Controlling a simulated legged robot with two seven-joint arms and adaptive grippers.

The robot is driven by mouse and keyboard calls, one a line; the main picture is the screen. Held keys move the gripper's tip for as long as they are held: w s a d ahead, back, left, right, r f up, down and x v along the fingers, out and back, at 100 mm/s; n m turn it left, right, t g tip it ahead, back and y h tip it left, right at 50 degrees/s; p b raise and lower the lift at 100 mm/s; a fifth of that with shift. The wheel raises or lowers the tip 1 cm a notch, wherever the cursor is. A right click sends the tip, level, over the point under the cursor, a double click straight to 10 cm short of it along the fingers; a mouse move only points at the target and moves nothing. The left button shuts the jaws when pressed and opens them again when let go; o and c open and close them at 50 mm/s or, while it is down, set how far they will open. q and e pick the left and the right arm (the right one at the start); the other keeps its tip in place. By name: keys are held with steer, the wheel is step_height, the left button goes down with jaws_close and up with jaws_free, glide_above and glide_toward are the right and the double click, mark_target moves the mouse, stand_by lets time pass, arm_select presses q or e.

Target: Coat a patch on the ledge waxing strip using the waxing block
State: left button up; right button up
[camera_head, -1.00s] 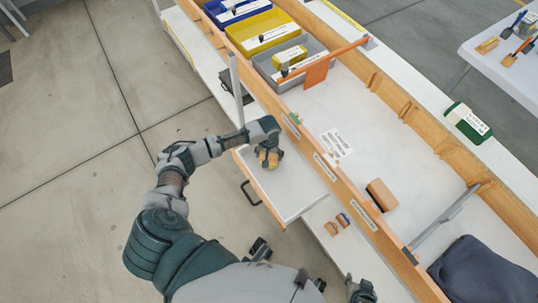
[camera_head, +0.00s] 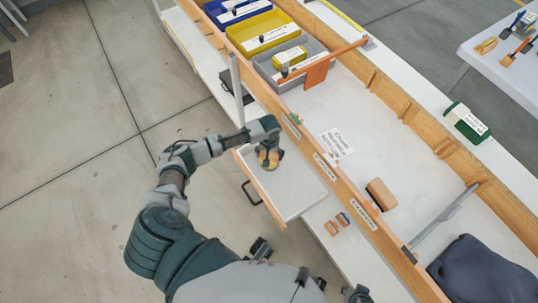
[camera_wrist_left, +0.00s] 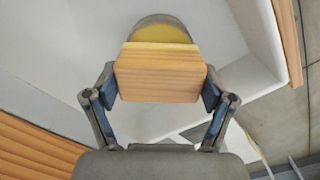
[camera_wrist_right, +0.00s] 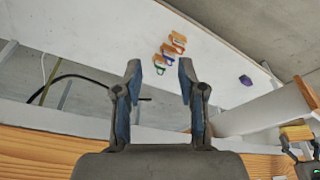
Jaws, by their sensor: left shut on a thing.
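My left gripper (camera_head: 268,147) is shut on a wooden block (camera_wrist_left: 160,78) with a yellow layer along its far edge, which I take to be the waxing block. It is over the white pull-out drawer (camera_head: 297,195). A round grey-rimmed dish with yellow inside (camera_wrist_left: 162,30) shows just beyond the block in the left wrist view, partly hidden by it. I cannot tell whether block and dish touch. The long wooden ledge (camera_head: 348,191) with white labels runs beside the drawer; I cannot tell which part is the waxing strip. My right gripper (camera_wrist_right: 160,65) is open and empty.
A metal post (camera_head: 236,88) stands near the left hand. Blue, yellow and grey bins (camera_head: 322,72) sit at the far end. A brown block (camera_head: 381,194), a grey divider (camera_head: 444,216) and dark cloth (camera_head: 485,272) lie in the trough. Its middle is mostly clear.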

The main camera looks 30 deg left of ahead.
mark_target(270, 154)
arm_select(q)
steer(key=shift+r+p, duration=0.9)
steer(key=shift+r, duration=0.1)
steer(key=shift+r+p, duration=0.95)
steer(key=shift+p, duration=0.1)
steer(key=shift+r+p, duration=0.6)
steer(key=shift+p, duration=0.1)
steer(key=shift+r+p, duration=0.65)
steer(key=shift+p, duration=0.15)
arm_select(e)
steer(key=s+f, duration=0.2)
steer(key=f, duration=0.7)
steer(key=s+f+g, duration=0.1)
steer(key=s+f, duration=0.1)
steer(key=f, duration=0.6)
steer(key=shift+s+d+f, duration=0.25)
steer(key=shift+d+f, duration=0.05)
steer(key=shift+f, duration=0.1)
